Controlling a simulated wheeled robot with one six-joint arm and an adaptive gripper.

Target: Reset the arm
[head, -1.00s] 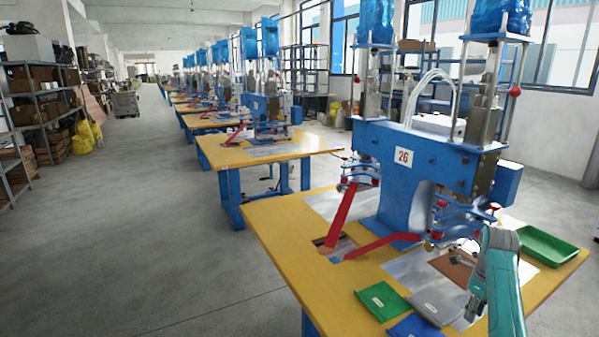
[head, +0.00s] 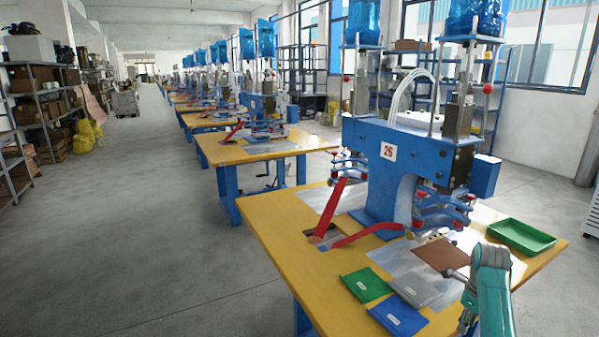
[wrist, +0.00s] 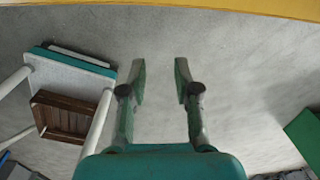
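My teal arm (head: 492,285) rises at the lower right of the head view, in front of the table's near right part. Its gripper cannot be made out there. In the wrist view my gripper (wrist: 160,78) has its two fingers apart with a clear gap. Nothing is between them. Grey floor shows behind the fingers, and a yellow edge (wrist: 235,5) runs along the top.
The yellow table (head: 265,225) carries a blue press (head: 420,150), a green tray (head: 521,236), a brown sheet (head: 440,254), and green (head: 366,285), grey (head: 415,291) and blue (head: 398,318) pouches. Open floor (head: 130,230) lies left. A green object (wrist: 305,135) shows at the wrist view's right.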

